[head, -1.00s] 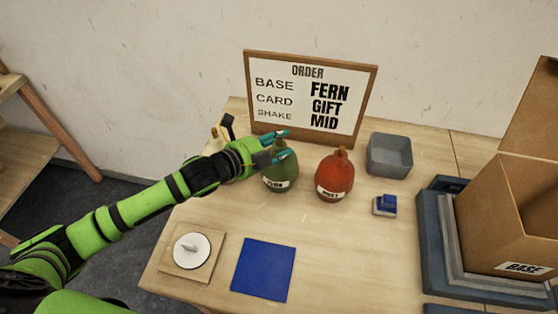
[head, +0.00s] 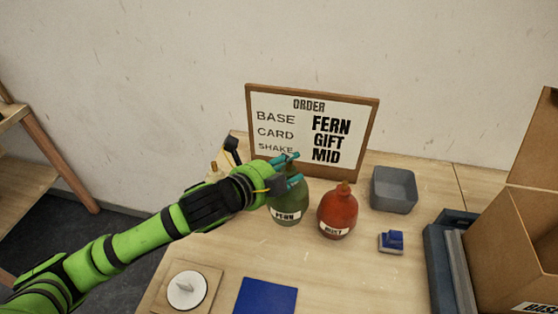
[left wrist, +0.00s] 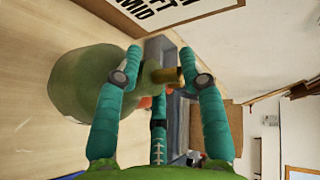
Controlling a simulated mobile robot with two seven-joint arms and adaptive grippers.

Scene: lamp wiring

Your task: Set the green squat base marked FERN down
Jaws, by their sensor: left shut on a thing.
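The green squat base (head: 287,208) with its FERN label stands upright by the order board, left of the red base (head: 337,212). My left gripper (head: 286,172) comes in from the left and is shut on its top. The order board (head: 312,135) reads BASE FERN, CARD GIFT, SHAKE MID. My right gripper is not in view.
A blue mat (head: 265,296) and a wooden board (head: 208,277) with a white disc (head: 187,290) lie at the front. A grey bin (head: 394,190) and a small blue block (head: 391,242) are to the right. A cardboard box (head: 510,255) stands far right. The table's middle is clear.

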